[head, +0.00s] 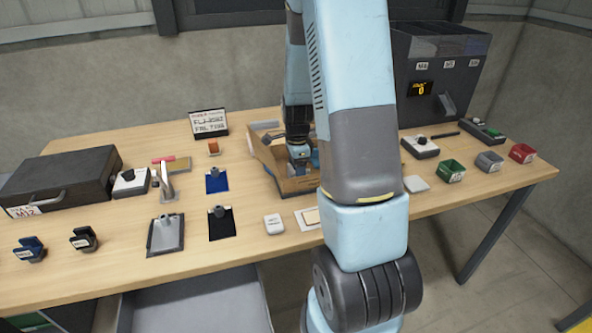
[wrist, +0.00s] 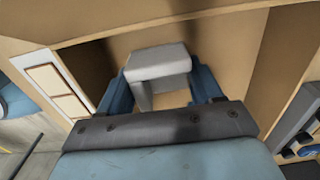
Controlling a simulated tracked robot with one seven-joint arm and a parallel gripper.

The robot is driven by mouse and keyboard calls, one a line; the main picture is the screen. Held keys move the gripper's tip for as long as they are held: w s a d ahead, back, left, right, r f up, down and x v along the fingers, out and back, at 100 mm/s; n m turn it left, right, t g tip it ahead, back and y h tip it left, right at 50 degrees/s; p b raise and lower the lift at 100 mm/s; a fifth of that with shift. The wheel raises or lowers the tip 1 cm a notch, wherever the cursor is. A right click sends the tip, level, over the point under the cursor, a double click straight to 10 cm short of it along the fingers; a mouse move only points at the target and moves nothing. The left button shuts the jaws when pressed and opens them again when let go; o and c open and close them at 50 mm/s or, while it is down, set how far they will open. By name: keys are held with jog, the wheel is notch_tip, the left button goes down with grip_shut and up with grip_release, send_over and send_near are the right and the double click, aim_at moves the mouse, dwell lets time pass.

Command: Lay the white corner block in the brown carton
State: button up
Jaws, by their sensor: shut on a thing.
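The brown carton (head: 296,186) stands open on the table, partly hidden behind my arm in the head view. Its cardboard wall (wrist: 228,45) and floor fill much of the wrist view. My gripper (head: 299,153) reaches down into the carton. In the wrist view my gripper (wrist: 164,84) has its blue fingers on both sides of the white corner block (wrist: 158,62), shut on it. The block is pale grey-white and L-shaped. It is inside the carton walls; I cannot tell whether it touches the floor. The block is not clearly visible in the head view.
A dark machine (head: 440,75) stands behind to the right. A black case (head: 62,178) lies at left. A white box (head: 273,223) sits in front of the carton.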

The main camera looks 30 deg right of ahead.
jog(key=o, duration=1.1)
notch_tip(320, 180, up, 12)
jog(key=f, duration=0.1)
jog(key=s+a+r+n+t, duration=0.1)
jog(key=s+a+r+n, duration=0.25)
jog(key=r, duration=0.25)
jog(key=s+a+r+n+t, duration=0.25)
jog(key=s+r+n, duration=0.2)
jog(key=r, duration=0.25)
jog(key=shift+s+a+r+n+t, duration=0.35)
jog(key=shift+s+a+r+n, duration=0.75)
jog(key=shift+s+n, duration=1)
jog(key=shift+s+a+r+n+t, duration=0.35)
jog(key=shift+s+a+r+n, duration=0.75)
jog(key=shift+s+n, duration=1)
jog(key=shift+s+a+r+n+t, duration=0.35)
jog(key=shift+s+a+r+n, duration=0.75)
jog(key=shift+s+n, duration=1)
jog(key=shift+d+r, duration=0.1)
jog(key=shift+d, duration=0.05)
